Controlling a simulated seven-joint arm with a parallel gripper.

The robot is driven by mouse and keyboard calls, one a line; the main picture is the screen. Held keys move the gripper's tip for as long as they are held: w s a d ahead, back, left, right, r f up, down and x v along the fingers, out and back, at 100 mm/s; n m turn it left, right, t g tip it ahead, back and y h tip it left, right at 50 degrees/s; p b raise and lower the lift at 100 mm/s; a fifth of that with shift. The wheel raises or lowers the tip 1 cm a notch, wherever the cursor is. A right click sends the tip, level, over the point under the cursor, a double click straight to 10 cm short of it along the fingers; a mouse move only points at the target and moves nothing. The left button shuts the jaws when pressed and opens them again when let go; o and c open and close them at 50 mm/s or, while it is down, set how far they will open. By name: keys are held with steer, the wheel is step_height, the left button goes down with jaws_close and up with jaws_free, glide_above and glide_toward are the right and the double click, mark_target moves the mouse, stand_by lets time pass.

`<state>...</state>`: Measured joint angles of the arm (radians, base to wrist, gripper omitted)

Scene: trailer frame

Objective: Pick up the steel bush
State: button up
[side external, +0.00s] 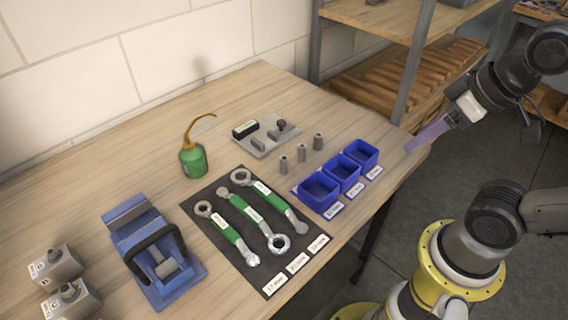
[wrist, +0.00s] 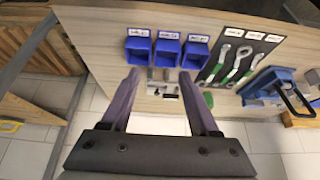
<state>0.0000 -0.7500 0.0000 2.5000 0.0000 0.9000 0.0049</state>
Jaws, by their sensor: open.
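Three small grey metal cylinders stand upright in a slanting row on the wooden bench in the side external view: a near one (side external: 283,164), a middle one (side external: 301,152) and a far one (side external: 318,141). They look like bushes; I cannot tell which is the steel bush. In the wrist view they are small and blurred, just beyond the bins. My gripper (side external: 411,147) is open and empty, above and off the bench's right edge, well apart from the cylinders. Its two purple fingers (wrist: 159,74) are spread wide in the wrist view.
Blue bins (side external: 318,190) with labels stand right of the cylinders. A grey plate with small parts (side external: 266,138) lies behind them. Green-handled wrenches lie on a dark mat (side external: 270,278). A green oil can (side external: 193,161), blue vise (side external: 158,285) and shelf post (side external: 413,62) stand nearby.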

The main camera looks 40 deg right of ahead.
steer(key=w+r+m, duration=0.5)
steer(key=m, duration=0.5)
steer(key=m+g, duration=0.6)
steer(key=m, duration=0.3)
glide_above(284, 158)
steer(key=f, duration=1.5)
steer(key=shift+w+d+f, duration=0.1)
steer(key=shift+w+f, duration=0.1)
steer(key=shift+f, duration=0.1)
steer(key=shift+s+f, duration=0.15)
steer(key=shift+f, duration=3.15)
steer(key=shift+c, duration=0.3)
